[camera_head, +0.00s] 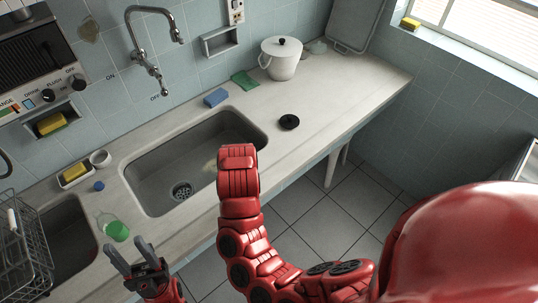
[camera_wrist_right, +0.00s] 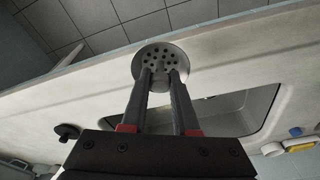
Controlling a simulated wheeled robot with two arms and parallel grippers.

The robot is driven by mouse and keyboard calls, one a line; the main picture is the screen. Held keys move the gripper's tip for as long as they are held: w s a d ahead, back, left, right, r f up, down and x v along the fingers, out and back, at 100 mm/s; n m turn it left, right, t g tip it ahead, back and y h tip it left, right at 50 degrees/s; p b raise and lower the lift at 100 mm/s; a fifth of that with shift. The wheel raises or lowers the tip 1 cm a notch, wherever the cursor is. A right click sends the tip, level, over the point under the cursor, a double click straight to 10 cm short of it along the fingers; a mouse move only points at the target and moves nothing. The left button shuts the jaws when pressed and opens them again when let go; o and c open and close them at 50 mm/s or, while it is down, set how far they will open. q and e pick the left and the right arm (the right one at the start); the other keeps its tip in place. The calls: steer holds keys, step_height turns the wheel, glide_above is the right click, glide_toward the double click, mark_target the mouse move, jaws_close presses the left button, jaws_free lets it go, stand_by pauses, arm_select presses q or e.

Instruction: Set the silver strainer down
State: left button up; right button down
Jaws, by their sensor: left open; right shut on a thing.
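The silver strainer (camera_wrist_right: 160,58), a round metal disc with several holes, shows in the right wrist view. My right gripper (camera_wrist_right: 160,80) is shut on it, with its fingertips at the strainer's near side. The strainer overlaps the counter's front edge in that view; its height above the counter cannot be told. In the head view my red right arm hides the right gripper and the strainer. My left gripper (camera_head: 130,260) is open and empty at the lower left, near the counter's front edge.
The large sink (camera_head: 190,165) has a drain (camera_head: 181,191). A green bottle (camera_head: 117,231) and wire rack (camera_head: 22,250) stand left. Counter around the black lid is clear.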

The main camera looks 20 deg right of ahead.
steer(key=w+d, duration=0.1)
steer(key=w, duration=0.1)
steer(key=w+d+f+b, duration=0.1)
steer(key=w+d, duration=0.2)
steer(key=w, duration=0.1)
steer(key=shift+w+d+f+b, duration=0.1)
steer(key=shift+d+f+b, duration=0.15)
steer(key=shift+d+b, duration=0.15)
steer(key=w+d+p, duration=0.1)
steer(key=w+d, duration=0.1)
steer(key=w+d+p, duration=0.1)
steer(key=w+d, duration=0.1)
steer(key=w, duration=0.1)
steer(key=shift+d+r, duration=0.1)
steer(key=shift+d, duration=0.05)
steer(key=shift+w+d+f, duration=0.25)
steer(key=shift+w+d, duration=0.1)
steer(key=shift+w, duration=0.1)
steer(key=shift+f+p, duration=0.45)
steer(key=shift+p, duration=0.3)
steer(key=shift+f+p, duration=0.55)
steer(key=shift+f, duration=0.8)
steer(key=shift+f, duration=0.1)
